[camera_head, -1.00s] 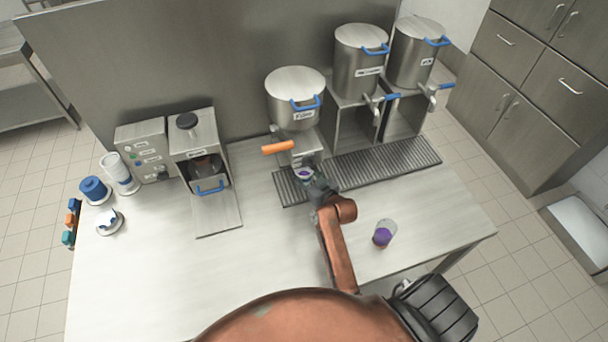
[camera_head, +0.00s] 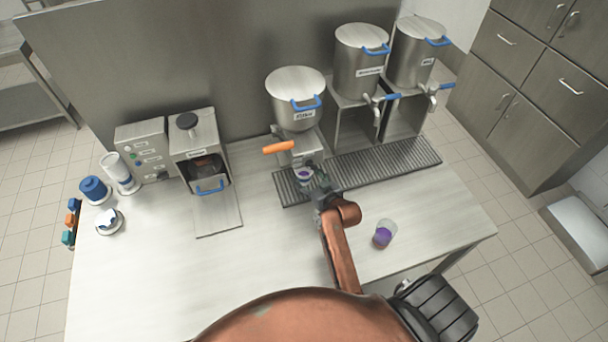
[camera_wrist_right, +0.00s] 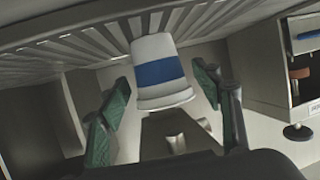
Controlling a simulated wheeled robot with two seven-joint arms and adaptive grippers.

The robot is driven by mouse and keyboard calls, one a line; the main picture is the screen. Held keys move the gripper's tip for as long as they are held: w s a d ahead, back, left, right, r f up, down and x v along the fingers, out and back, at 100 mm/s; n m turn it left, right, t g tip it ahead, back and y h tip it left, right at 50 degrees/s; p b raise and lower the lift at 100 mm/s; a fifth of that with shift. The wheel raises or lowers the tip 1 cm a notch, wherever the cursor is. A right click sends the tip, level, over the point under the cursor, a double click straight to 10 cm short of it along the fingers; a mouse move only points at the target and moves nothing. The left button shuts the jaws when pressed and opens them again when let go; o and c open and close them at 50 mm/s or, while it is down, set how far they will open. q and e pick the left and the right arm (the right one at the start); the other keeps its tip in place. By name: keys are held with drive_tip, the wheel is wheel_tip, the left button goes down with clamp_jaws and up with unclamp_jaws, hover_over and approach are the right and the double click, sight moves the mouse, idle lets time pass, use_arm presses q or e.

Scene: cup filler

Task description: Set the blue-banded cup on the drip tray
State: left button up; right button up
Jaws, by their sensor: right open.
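The blue-banded cup (camera_wrist_right: 158,72) stands on the slatted drip tray (camera_head: 385,165). The wrist view is upside down, so its wide rim points down in the picture; the cup looks upright. In the head view the cup (camera_head: 304,175) sits at the tray's left part, below the left dispenser's spout, with something purplish at its top. My right gripper (camera_head: 324,190) is open at the tray's front edge, just right of and in front of the cup. In the wrist view its green-padded fingers are spread on either side of the cup, with gaps to it. My left gripper is out of view.
A dispenser (camera_head: 296,95) with an orange lever (camera_head: 278,147) stands over the cup. Two tapped urns (camera_head: 360,60) stand behind the tray. A clear cup with purple contents (camera_head: 384,234) is at the front right. A machine with an open flap (camera_head: 215,212) is left; the counter between is clear.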

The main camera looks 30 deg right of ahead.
drive_tip(key=v, duration=1)
